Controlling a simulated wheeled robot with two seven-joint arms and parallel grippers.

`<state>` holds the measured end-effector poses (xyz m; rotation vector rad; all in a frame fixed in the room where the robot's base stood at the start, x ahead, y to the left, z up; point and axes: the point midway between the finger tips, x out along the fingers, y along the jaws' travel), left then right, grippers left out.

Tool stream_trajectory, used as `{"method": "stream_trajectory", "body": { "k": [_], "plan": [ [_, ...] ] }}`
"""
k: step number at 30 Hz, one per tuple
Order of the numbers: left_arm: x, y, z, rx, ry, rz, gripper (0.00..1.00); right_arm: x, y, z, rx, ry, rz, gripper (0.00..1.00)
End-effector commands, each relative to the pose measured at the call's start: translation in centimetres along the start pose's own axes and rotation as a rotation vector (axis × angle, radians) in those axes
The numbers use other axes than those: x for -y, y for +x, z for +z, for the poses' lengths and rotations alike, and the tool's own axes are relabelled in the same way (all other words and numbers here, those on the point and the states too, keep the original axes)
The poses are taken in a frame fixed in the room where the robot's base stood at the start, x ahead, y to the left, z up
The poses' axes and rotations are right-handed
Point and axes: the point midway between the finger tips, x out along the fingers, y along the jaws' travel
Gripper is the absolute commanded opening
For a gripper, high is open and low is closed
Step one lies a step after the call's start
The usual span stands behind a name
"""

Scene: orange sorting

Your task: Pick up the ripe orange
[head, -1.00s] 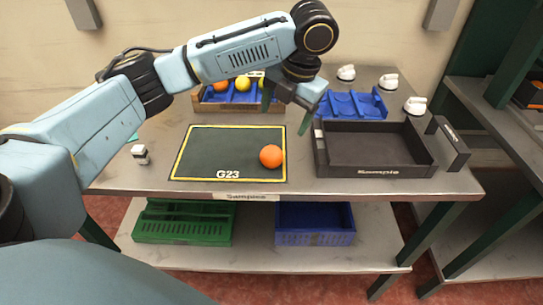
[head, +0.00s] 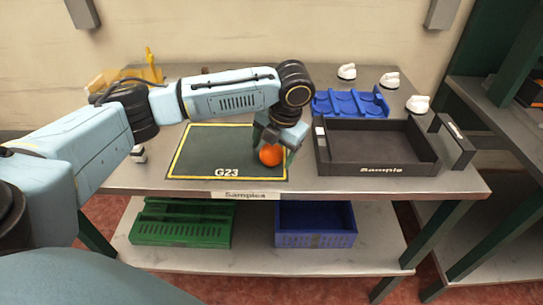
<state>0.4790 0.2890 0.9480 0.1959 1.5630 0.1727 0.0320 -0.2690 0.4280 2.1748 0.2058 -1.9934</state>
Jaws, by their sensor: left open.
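A ripe-looking orange (head: 271,156) rests on the dark green mat (head: 208,150) marked G23, near its right edge. My left gripper (head: 272,154) is open and low over the mat, with its fingers around or just beside the orange. One finger shows at the orange's left and one at its right. Contact between the fingers and the orange cannot be made out. My right gripper is not in view.
A black Sample tray (head: 384,171) stands right of the mat, with a blue divided tray (head: 349,103) behind it. Green (head: 182,222) and blue (head: 316,226) crates stand below.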

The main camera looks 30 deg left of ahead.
Motion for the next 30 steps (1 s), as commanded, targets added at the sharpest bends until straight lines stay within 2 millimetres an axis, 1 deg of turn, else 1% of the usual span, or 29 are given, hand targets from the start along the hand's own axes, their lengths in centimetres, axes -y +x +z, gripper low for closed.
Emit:
{"method": "stream_trajectory", "body": {
  "k": [2, 7, 8, 19, 26, 29, 30],
  "plan": [
    [0.0, 0.6, 0.0, 0.001, 0.000, 0.000, 0.78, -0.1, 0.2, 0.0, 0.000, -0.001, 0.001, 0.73],
    [0.0, 0.5, 0.1, 0.002, 0.000, -0.001, 0.78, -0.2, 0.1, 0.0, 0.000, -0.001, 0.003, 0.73],
    [0.0, 0.5, 0.1, 0.002, 0.000, -0.001, 0.77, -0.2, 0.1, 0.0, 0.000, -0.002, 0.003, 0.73],
    [0.0, 0.5, 0.1, 0.002, 0.000, -0.001, 0.28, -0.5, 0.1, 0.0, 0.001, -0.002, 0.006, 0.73],
    [0.0, 0.3, 0.1, 0.003, 0.000, -0.001, 0.27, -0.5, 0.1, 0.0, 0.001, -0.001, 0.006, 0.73],
    [-0.2, -0.5, 0.1, 0.004, 0.000, -0.001, 0.27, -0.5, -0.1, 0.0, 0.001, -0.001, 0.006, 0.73],
    [-0.3, -1.1, 0.1, 0.005, -0.001, -0.001, 0.27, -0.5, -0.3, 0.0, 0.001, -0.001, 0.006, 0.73]
  ]
}}
